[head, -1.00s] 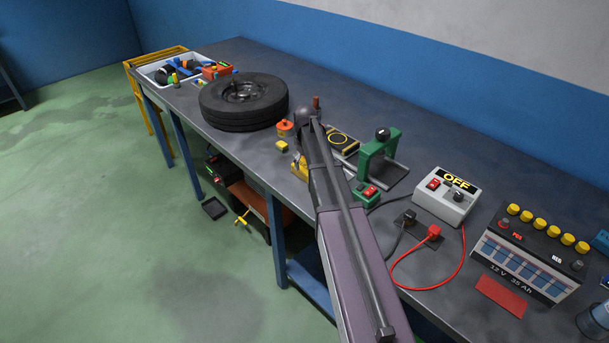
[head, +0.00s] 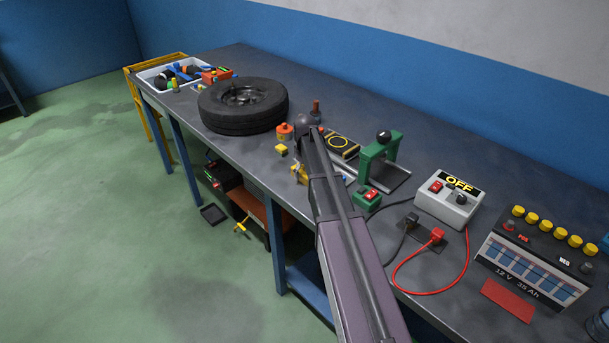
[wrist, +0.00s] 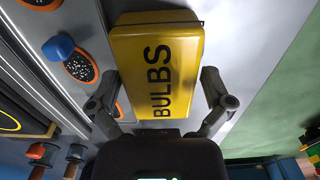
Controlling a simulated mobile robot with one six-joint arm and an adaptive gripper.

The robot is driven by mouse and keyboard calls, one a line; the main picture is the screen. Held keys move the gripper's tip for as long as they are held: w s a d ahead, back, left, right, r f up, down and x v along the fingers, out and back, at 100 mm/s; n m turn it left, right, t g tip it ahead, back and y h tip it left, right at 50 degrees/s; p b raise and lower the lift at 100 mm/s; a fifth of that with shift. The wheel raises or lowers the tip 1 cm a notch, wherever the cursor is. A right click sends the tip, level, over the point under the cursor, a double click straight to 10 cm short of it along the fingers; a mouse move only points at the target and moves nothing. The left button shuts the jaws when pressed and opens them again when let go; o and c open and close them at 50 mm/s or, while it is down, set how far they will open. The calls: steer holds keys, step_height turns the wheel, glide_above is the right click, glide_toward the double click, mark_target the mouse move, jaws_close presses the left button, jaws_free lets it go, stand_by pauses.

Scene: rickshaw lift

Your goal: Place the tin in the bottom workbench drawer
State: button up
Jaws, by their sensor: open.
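The yellow tin (wrist: 156,65) marked BULBS fills the upper middle of the wrist view. My gripper (wrist: 160,82) is open, with one finger on each side of the tin. I cannot tell whether either finger touches it. In the head view my arm reaches over the workbench (head: 330,105). A small yellow patch (head: 299,173) beside the arm's far end is probably the tin, mostly hidden by the arm. I cannot make out the bottom drawer in either view.
A tyre (head: 243,104) lies on the bench beyond the arm. A green clamp-like tool (head: 378,152), a grey switch box (head: 449,200) marked OFF, a red cable (head: 403,290) and a battery (head: 535,250) stand to the right. Green floor (head: 120,230) is open at left.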

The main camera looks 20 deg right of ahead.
steer(key=c, duration=1)
steer(key=shift+c, duration=0.2)
steer(key=shift+r, duration=0.15)
step_height(320, 180, up, 3)
steer(key=p, duration=0.3)
steer(key=shift+f, duration=0.2)
steer(key=s+a, duration=0.1)
steer(key=s, duration=0.4)
steer(key=s+a+r+p, duration=0.1)
steer(key=s+a, duration=0.1)
steer(key=s, duration=0.3)
steer(key=s+a+r+p, duration=0.1)
steer(key=s, duration=0.4)
steer(key=shift+s+a, duration=0.15)
steer(key=shift+a, duration=0.25)
